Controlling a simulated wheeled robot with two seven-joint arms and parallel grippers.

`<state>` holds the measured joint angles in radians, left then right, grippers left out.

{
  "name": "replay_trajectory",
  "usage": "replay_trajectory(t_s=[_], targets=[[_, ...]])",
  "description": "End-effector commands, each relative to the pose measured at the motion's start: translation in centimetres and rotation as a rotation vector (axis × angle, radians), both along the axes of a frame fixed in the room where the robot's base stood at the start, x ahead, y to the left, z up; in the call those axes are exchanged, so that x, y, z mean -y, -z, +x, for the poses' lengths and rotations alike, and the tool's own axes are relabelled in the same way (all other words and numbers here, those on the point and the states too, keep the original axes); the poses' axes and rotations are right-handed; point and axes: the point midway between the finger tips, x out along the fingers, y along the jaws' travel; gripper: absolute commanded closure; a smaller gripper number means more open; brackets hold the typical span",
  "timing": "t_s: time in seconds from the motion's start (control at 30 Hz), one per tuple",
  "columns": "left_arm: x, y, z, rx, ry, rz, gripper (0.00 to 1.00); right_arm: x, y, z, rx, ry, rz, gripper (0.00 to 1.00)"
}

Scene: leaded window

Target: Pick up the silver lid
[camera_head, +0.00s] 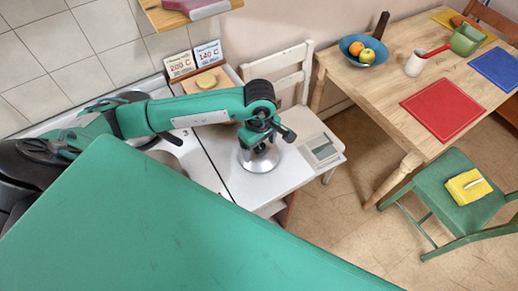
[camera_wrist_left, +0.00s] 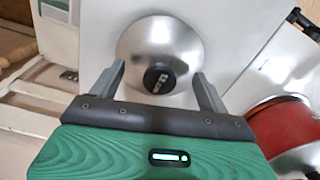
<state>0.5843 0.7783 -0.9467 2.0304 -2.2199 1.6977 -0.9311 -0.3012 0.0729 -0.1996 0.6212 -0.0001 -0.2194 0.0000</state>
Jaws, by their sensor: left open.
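The silver lid (camera_head: 262,160) rests on the white counter (camera_head: 222,160), a shiny dome with a dark knob. My left gripper (camera_head: 260,141) is right above it, pointing down, and hides part of its top. In the left wrist view the lid (camera_wrist_left: 150,38) lies just ahead of my left gripper (camera_wrist_left: 158,73). Its black knob (camera_wrist_left: 158,79) sits between the two open fingers, with a gap on both sides. I cannot tell whether the fingers touch the lid. My right gripper is not in view.
A scale (camera_head: 322,150) stands on the counter right of the lid. A red pot (camera_wrist_left: 282,128) shows at right in the wrist view. Two temperature signs (camera_head: 194,62) stand behind my arm. A white chair (camera_head: 285,72) is beyond the counter; a wooden table (camera_head: 385,85) is further right.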

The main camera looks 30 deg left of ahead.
Motion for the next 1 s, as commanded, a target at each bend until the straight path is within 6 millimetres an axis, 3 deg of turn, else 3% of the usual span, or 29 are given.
replay_trajectory(t_s=[0.3,0.67,1.0], targets=[[-0.01,0.79,0.00,0.001,0.001,0.001,0.22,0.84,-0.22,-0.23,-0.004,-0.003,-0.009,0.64],[-0.03,0.88,-0.05,-0.002,0.001,0.002,0.90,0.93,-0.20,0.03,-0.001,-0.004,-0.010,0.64],[-0.04,1.12,-0.21,-0.006,0.001,0.003,0.91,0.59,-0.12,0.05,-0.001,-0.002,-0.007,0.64]])
